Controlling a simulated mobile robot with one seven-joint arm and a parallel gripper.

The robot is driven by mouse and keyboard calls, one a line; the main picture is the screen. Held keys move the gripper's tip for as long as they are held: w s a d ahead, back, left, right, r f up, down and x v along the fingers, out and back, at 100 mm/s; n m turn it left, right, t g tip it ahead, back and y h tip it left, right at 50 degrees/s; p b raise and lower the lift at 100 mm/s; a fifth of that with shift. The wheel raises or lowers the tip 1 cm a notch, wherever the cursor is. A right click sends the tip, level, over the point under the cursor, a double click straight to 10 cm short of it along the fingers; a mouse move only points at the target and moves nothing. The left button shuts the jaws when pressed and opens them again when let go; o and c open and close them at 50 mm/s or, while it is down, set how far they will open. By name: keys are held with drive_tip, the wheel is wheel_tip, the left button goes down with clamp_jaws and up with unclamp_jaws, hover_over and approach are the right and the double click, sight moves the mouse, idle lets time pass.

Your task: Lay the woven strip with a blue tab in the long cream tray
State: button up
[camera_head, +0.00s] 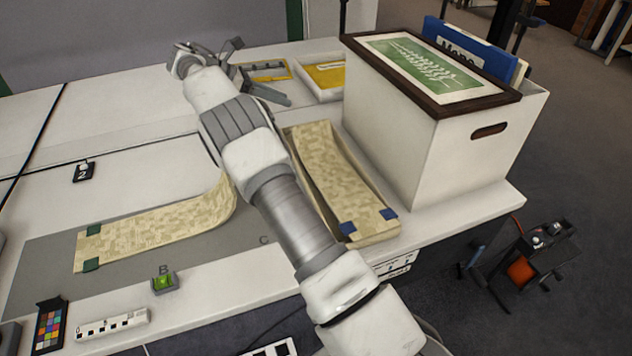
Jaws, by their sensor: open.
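The woven strip with blue tabs (329,172) lies lengthwise in the long cream tray (381,237), to the right of my arm. Its two blue tabs show at the near end of the tray, and its far end reaches toward the tray's far end. My gripper (262,72) is at the upper middle, beyond the tray's far end, with its dark fingers spread and nothing seen between them. It is apart from the strip. My forearm passes close to the tray's left side in the picture and may hide part of it.
A second woven strip with green tabs (150,232) lies on the grey mat (48,262), its right end curled up beside my arm. A white archival box (437,150) stands right of the tray. Shallow trays with yellow contents (326,76) lie behind. A small green-topped block (164,282) sits in front.

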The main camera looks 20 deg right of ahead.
drive_tip(key=s+d+r+m+t+y, duration=0.1)
drive_tip(key=s+r+m+y, duration=0.3)
drive_tip(key=s+r, duration=0.4)
drive_tip(key=s+d+r+m+t+y, duration=0.1)
drive_tip(key=s+r+m+t+y, duration=0.3)
drive_tip(key=s, duration=0.6)
drive_tip(key=s+a+f+m+y, duration=0.1)
drive_tip(key=s+a+m, duration=0.1)
drive_tip(key=s, duration=0.5)
drive_tip(key=s+a+f+m+t+y, duration=0.1)
drive_tip(key=s+a+f+m, duration=0.1)
drive_tip(key=s+m, duration=0.3)
drive_tip(key=s+a+f+m+t+y, duration=0.1)
drive_tip(key=s+a+m+y, duration=0.1)
drive_tip(key=s, duration=0.9)
drive_tip(key=shift+s+a+f+m, duration=0.25)
drive_tip(key=shift+a+f+m, duration=0.15)
drive_tip(key=shift+a+m, duration=0.25)
drive_tip(key=shift+d, duration=0.1)
